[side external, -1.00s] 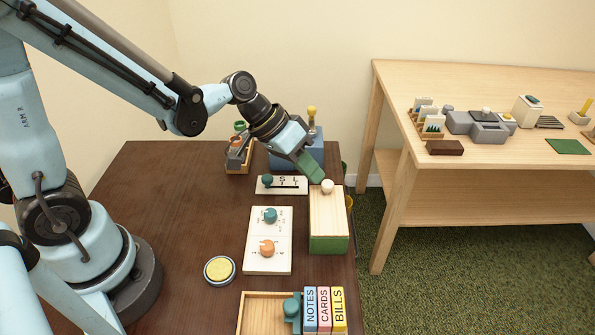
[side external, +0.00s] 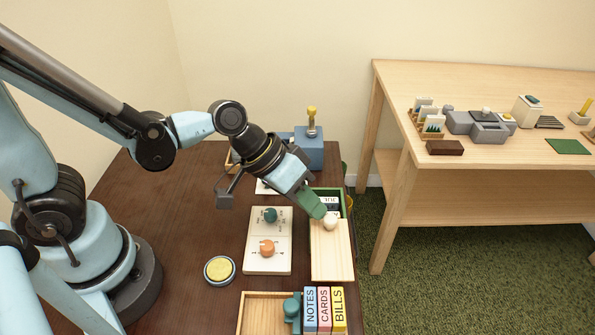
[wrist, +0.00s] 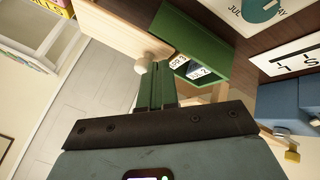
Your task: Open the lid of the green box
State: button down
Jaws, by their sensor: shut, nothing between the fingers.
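The green box (side external: 346,201) stands at the right edge of the dark table. Its light wooden lid (side external: 332,258) has slid toward the front, so the back part of the box is open. In the wrist view the fingers (wrist: 157,85) are together beside the knob (wrist: 143,62); exact contact is hard to tell.
A white panel with a teal and an orange dial (side external: 268,240) lies left of the box. Notes, cards and bills blocks (side external: 324,310) stand in front, near the lid's front end. A blue block with a yellow-topped post (side external: 309,150) is behind. A yellow round button (side external: 219,270) sits at left.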

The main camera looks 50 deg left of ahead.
jog(key=shift+a, duration=0.55)
jog(key=a, duration=0.1)
jog(key=a+r, duration=0.1)
jog(key=a, duration=0.1)
jog(key=shift+s+a, duration=0.2)
jog(key=shift+a, duration=0.05)
jog(key=shift+v, duration=4.3)
jog(key=w+a+n+t+y, duration=0.1)
jog(key=a+t+y, duration=0.1)
jog(key=a+y, duration=0.3)
jog(key=shift+w+a+f+t+y, duration=0.3)
jog(key=shift+w+a+f+y, duration=0.1)
jog(key=shift+a, duration=0.5)
